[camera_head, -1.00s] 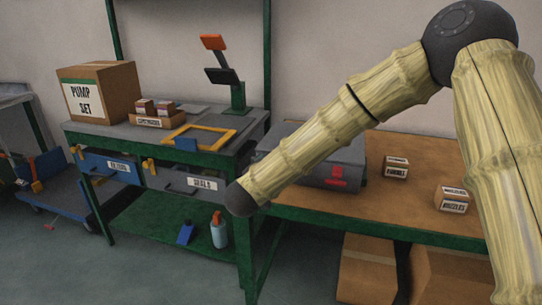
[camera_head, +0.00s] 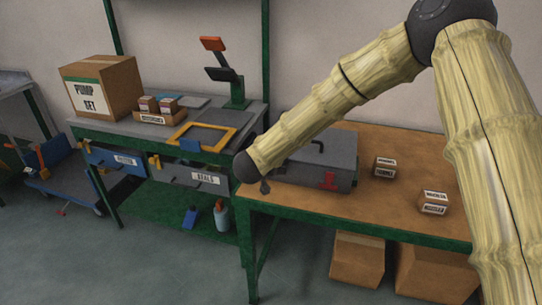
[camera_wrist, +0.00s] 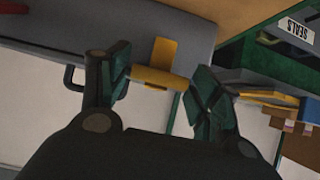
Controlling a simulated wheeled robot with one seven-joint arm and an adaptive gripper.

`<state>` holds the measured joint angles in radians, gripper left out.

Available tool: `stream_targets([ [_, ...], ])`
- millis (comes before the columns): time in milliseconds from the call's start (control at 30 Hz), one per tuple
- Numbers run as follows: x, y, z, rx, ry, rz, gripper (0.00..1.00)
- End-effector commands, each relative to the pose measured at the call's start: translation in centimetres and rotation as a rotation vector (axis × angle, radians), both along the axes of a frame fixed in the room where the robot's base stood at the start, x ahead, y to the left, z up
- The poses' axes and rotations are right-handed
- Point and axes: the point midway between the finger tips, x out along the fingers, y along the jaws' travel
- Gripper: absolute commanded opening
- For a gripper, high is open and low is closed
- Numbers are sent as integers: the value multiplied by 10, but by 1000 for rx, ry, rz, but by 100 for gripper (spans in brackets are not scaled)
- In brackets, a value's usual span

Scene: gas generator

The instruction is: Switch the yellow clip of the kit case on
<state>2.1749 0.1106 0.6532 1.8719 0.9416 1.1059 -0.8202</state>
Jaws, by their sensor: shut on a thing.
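The kit case (camera_head: 342,158) is a grey box with a dark handle on its lid, on the brown table. A red clip (camera_head: 328,180) shows on its front. In the wrist view the grey case (camera_wrist: 165,22) fills the upper left, and the yellow clip (camera_wrist: 158,68) sits at its edge. My gripper (camera_wrist: 160,84) has its two dark green fingers on either side of the clip's yellow cross bar, shut on it. In the head view my arm hides the clip and most of my gripper; a small dark part (camera_head: 265,187) shows at the case's left end.
Two small labelled boxes, one nearer (camera_head: 434,203) and one farther (camera_head: 385,168), stand right of the case. The green workbench to the left has a yellow frame (camera_head: 230,138) and drawers, one labelled SEALS (camera_head: 192,178). Cartons (camera_head: 357,258) lie under the table.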

Motion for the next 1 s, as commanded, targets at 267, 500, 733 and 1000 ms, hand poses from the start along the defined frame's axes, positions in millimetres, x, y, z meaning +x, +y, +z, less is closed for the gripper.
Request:
stream_targets([
  [267, 3, -2, 5, 17, 60, -1, 40],
  [500, 5, -2, 3, 24, 82, 0, 40],
  [733, 5, -2, 3, 26, 84, 0, 40],
  [1000, 5, -2, 3, 27, 84, -1, 73],
])
